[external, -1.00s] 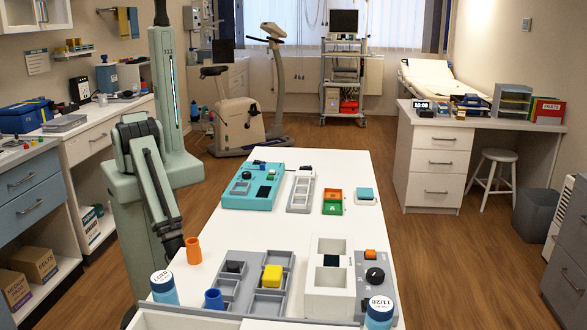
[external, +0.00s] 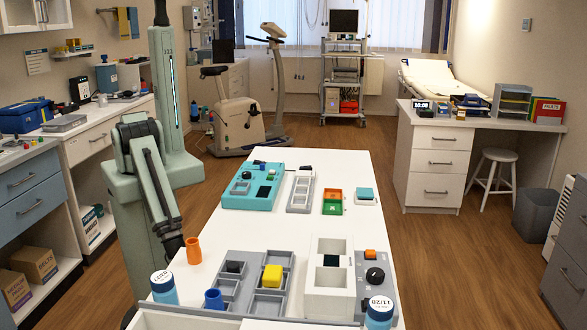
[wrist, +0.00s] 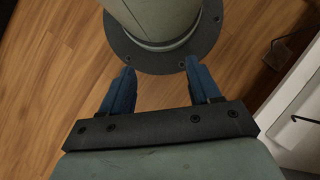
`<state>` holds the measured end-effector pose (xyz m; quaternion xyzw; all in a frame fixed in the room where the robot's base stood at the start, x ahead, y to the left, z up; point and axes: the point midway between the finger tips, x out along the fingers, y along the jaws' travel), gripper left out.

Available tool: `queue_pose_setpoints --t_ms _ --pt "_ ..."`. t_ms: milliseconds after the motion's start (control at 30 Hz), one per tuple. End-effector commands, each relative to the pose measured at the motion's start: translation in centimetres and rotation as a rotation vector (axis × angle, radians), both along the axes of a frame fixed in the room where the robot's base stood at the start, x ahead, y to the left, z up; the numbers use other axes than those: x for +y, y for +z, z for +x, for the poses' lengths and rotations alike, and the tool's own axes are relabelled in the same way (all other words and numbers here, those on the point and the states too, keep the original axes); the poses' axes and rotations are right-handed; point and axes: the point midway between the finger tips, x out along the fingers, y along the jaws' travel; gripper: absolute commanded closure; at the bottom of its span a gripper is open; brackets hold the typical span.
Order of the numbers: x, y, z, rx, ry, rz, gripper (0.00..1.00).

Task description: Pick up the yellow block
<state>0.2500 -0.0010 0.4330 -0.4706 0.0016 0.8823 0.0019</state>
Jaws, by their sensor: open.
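The yellow block (external: 272,275) sits in the grey divided tray (external: 232,290) at the near end of the white table in the external view. I cannot tell whether it rests inside a compartment or on the dividers. It does not show in the wrist view. My gripper (wrist: 159,68) is open, its two blue fingers apart with nothing held between them. The wrist view looks down at the wooden floor and a round dark flange of my own body. In the external view my arm hangs left of the table, and its fingers cannot be made out there.
An orange cup (external: 193,250), a blue cup (external: 214,299) and a labelled jar (external: 163,287) stand left of the tray. A white box (external: 329,304) and a grey knob panel (external: 373,262) stand right of it. Open white tabletop (external: 265,228) lies behind the tray.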

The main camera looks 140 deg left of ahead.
Motion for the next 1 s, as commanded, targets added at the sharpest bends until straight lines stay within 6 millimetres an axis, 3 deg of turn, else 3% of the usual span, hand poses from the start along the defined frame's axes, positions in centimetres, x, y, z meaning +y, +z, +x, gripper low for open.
queue_pose_setpoints --t_ms 200,367,667,767,833,1000 --pt "0.0 0.0 0.0 0.0 0.0 0.0 0.32" --pt "0.0 0.0 0.0 0.0 0.0 0.0 0.18" --pt "-0.1 -0.1 0.6 -0.01 0.0 0.002 0.17" --pt "-0.3 -0.5 2.6 -0.047 -0.001 0.012 0.17" --pt "-0.7 -0.8 5.1 -0.093 -0.001 0.021 0.17" --pt "-2.6 -1.0 13.1 -0.242 0.004 0.046 0.17"
